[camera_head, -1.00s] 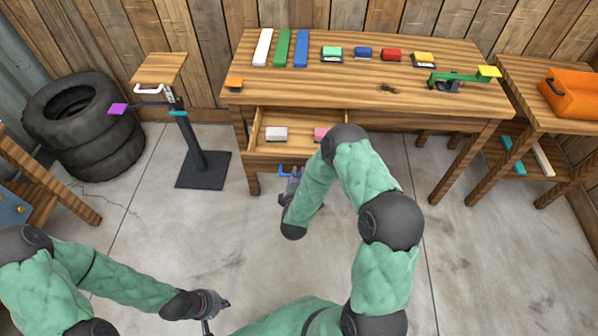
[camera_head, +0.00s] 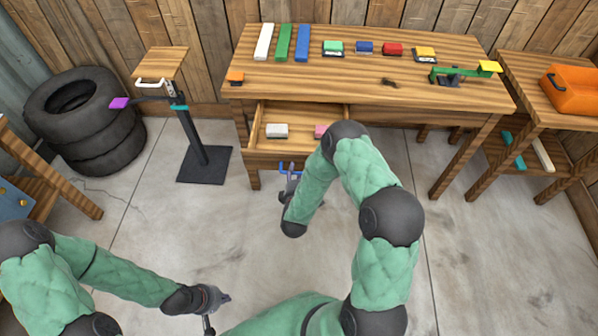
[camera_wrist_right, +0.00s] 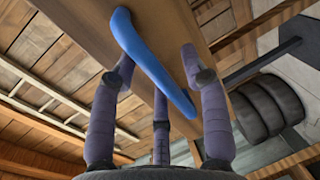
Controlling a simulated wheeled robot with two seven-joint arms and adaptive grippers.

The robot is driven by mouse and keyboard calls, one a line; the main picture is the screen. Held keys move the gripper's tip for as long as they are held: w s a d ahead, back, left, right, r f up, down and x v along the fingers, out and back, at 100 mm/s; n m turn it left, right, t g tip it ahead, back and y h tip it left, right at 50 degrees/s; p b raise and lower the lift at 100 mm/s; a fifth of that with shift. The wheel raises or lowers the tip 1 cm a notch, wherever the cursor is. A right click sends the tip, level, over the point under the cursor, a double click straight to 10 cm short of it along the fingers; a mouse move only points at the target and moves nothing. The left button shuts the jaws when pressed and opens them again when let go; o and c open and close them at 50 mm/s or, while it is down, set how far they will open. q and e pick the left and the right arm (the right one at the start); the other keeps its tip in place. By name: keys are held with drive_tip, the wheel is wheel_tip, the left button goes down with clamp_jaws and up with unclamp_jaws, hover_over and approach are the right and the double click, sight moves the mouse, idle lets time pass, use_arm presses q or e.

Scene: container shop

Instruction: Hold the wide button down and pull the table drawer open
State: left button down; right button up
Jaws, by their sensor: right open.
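The table drawer (camera_head: 262,131) stands out from under the wooden table (camera_head: 320,80), open, with a white block (camera_head: 277,130) and a partly hidden pink block (camera_head: 320,131) inside. Its blue handle (camera_head: 284,168) also shows in the right wrist view (camera_wrist_right: 150,65). My right gripper (camera_head: 291,172) is at the handle, fingers apart on both sides of the bar; contact is unclear. Several coloured buttons stand on the table, among them a green one (camera_head: 333,46) and a yellow one (camera_head: 425,51); I cannot tell which is the wide button. My left gripper (camera_head: 219,311) is low over the floor, open and empty.
A black stand (camera_head: 190,130) with a purple-ended lever (camera_head: 119,103) stands left of the table, beside stacked tyres (camera_head: 85,120). A side table with an orange case (camera_head: 572,90) is at right. The floor before the drawer is clear apart from my arms.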

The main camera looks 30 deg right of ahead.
drive_tip(key=shift+s, duration=0.1)
drive_tip(key=v, duration=1.2)
drive_tip(key=s+a+f+m+g+y, duration=0.2)
drive_tip(key=a+f+m+g+y, duration=0.5)
drive_tip(key=f, duration=0.4)
drive_tip(key=s+a+f+m+g+y+p, duration=0.1)
drive_tip(key=s+a+m+g+y, duration=0.4)
drive_tip(key=s, duration=0.7)
drive_tip(key=shift+s+a+f+m+g, duration=0.3)
drive_tip(key=shift+a+m+g, duration=0.2)
drive_tip(key=shift+a+m, duration=0.45)
